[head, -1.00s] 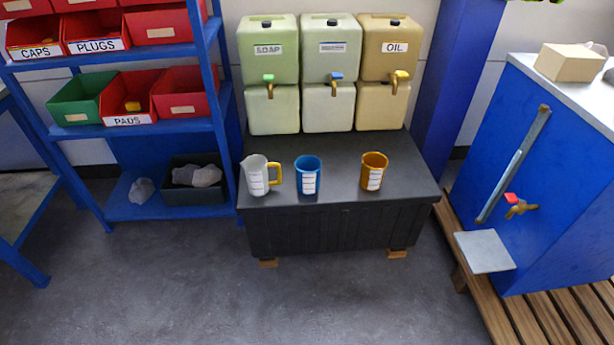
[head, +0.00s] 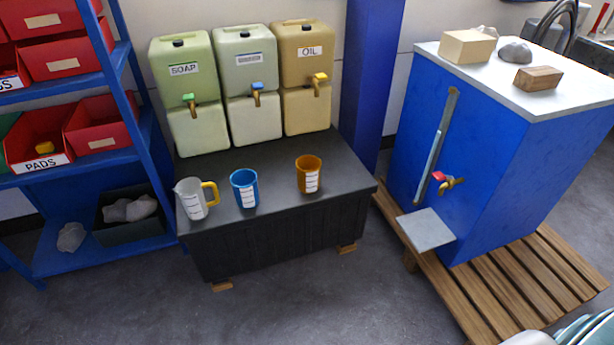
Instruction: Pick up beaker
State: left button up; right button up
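Three measuring vessels stand upright on the dark bench (head: 290,200) in the head view. On the left is a clear jug (head: 192,200) with a yellow handle and a white scale label. In the middle is a blue beaker (head: 244,188) with a white scale label. On the right is an amber beaker (head: 308,174), also labelled, set a little apart. All three are untouched, and I cannot tell which one the task means. Neither of my grippers is in view.
A blue shelf (head: 135,85) with bins is left. A blue tank (head: 480,140) stands on a slatted pallet (head: 520,285) at right. Grey floor in front is open.

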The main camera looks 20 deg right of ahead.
aim_at(308, 167)
jog(key=i+l+z, duration=0.3)
jog(key=l, duration=0.3)
jog(key=i+l+z, duration=0.3)
jog(key=l, duration=0.25)
jog(key=i+l+z, duration=0.35)
jog(key=l, duration=0.15)
jog(key=k, duration=0.1)
